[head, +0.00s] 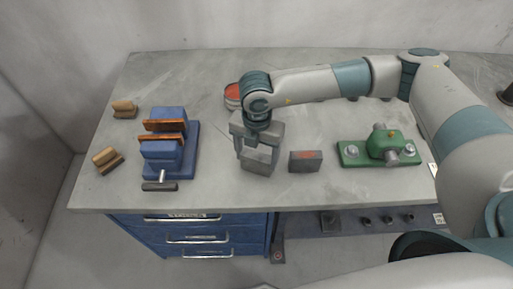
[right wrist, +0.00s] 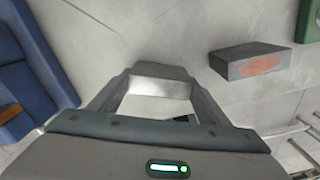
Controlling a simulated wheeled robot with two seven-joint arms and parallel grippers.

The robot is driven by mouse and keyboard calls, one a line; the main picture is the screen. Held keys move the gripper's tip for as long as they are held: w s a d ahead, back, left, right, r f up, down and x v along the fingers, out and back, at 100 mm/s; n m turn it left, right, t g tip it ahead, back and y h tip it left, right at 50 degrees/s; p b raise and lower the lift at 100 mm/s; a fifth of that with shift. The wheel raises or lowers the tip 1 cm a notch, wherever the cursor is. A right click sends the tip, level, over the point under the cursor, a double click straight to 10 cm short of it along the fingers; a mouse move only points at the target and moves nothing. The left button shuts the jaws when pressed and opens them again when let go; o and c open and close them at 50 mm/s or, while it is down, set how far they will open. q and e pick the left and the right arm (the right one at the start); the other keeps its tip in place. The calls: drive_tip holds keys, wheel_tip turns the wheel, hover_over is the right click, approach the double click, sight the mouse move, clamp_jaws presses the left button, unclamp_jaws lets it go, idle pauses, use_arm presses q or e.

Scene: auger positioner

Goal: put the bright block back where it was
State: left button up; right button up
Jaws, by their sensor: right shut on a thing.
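My right gripper (head: 258,148) is over the middle of the workbench, pointing down, shut on a plain grey metal block (head: 258,161). In the right wrist view the same block (right wrist: 160,87) sits between the two fingers and one face shines bright. I cannot tell whether its underside touches the bench. A second, darker grey block with a reddish patch (head: 305,162) lies on the bench just to the right of the held one, apart from it. It also shows in the right wrist view (right wrist: 251,62). My left gripper is not in view.
A blue vise (head: 165,155) with orange-brown jaws stands left, with wooden-backed brushes (head: 106,159) beyond it. A green fixture (head: 383,148) stands right. A red-topped round tin (head: 232,94) is behind my gripper. The bench (head: 225,192) is clear in front of the block.

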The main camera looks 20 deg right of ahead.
sight(257, 155)
drive_tip(key=shift+w, duration=0.1)
idle(0.3)
drive_tip(key=o, duration=2.1)
drive_tip(key=shift+f, duration=0.1)
drive_tip(key=shift+r, duration=0.25)
drive_tip(key=shift+r+b, duration=0.35)
wheel_tip(257, 155, up, 11)
drive_tip(key=b, duration=0.3)
